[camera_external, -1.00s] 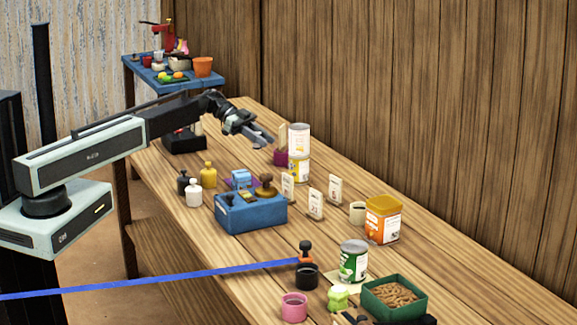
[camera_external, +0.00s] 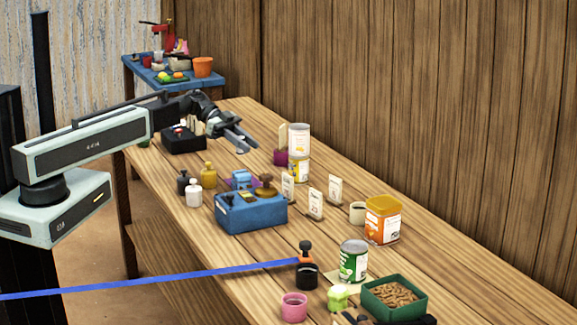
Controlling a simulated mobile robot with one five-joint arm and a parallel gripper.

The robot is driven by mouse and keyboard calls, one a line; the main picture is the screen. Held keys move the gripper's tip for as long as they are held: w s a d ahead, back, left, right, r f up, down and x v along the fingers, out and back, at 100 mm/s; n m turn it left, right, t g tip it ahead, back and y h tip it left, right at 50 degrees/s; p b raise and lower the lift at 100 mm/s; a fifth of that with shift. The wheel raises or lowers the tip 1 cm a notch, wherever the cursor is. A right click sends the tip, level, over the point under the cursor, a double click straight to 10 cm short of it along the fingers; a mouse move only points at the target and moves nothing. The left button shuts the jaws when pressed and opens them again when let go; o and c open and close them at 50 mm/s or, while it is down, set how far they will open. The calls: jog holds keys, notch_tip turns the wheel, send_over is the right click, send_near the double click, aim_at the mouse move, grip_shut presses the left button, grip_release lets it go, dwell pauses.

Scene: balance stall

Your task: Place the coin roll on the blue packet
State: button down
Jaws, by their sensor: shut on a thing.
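My gripper (camera_external: 243,146) is over the far part of the wooden table, pointing right and slightly down. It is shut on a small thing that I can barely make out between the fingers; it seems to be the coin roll. A small blue object that looks like the blue packet (camera_external: 241,179) lies on the table behind the blue box, with some purple beside it. My gripper is behind and above it, apart from it. The blue box hides part of the area around the packet.
The blue box (camera_external: 250,213) holds weights, with yellow (camera_external: 208,175) and white (camera_external: 193,194) bottle-shaped weights to its left. A black device (camera_external: 183,139) sits at the far left.

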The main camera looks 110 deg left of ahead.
aim_at(247, 174)
notch_tip(247, 174, down, 6)
jog(key=b, duration=0.5)
jog(key=shift+f, duration=0.25)
jog(key=shift+r, duration=0.25)
jog(key=shift+f, duration=0.2)
jog(key=c, duration=1.1)
grip_release()
jog(key=shift+c, duration=0.2)
jog(key=shift+r+p, duration=0.35)
jog(key=p+v, duration=0.4)
jog(key=v, duration=0.8)
